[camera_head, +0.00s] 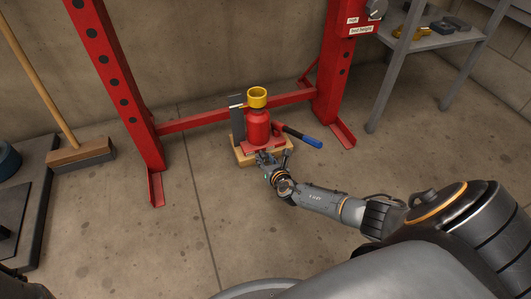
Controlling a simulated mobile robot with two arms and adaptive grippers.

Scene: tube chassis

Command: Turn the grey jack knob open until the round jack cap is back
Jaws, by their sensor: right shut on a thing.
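A red bottle jack (257,128) stands upright on a wooden block (240,157) under the red frame. Its round cap (257,97) on top is yellow. My right gripper (265,154) is at the jack's near foot, low on its front side. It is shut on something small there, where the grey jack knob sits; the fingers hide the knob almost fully. A handle with a blue grip (303,137) sticks out from the jack to the right. My left gripper is not in view.
The red frame's posts (122,100) and low crossbar (200,120) stand behind the jack. A grey shelf (430,42) is at the right, and a broom (80,153) leans at the left. A dark upright plate (238,120) is beside the jack. The near floor is clear.

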